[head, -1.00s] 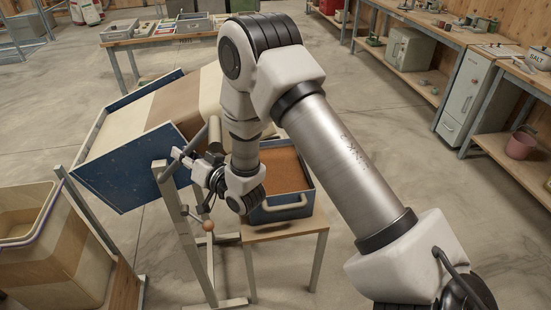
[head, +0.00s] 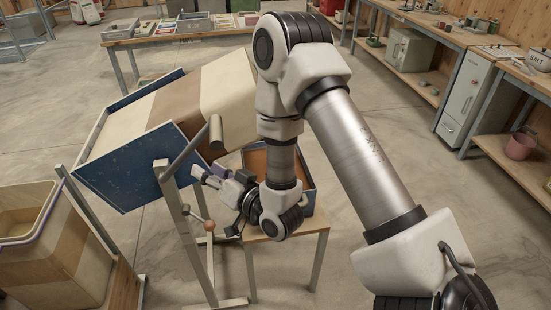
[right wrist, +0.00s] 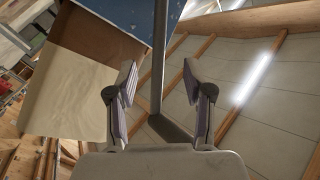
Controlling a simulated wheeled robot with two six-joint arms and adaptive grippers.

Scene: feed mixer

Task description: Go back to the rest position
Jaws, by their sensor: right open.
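My right gripper (head: 207,176) is in the middle of the head view, just right of the mixer's frame and crank. The feed mixer's tilted drum (head: 150,110), with cream and brown bands and blue end plates, lies left of and behind the gripper. The crank's ball knob (head: 209,226) hangs below the gripper, apart from it. My left gripper is not in view.
A blue crate (head: 308,180) with brown feed stands on a small wooden table (head: 290,235), partly hidden by my arm. A large banded bin (head: 60,245) stands at the lower left. Workbenches line the back and right. The floor at right is clear.

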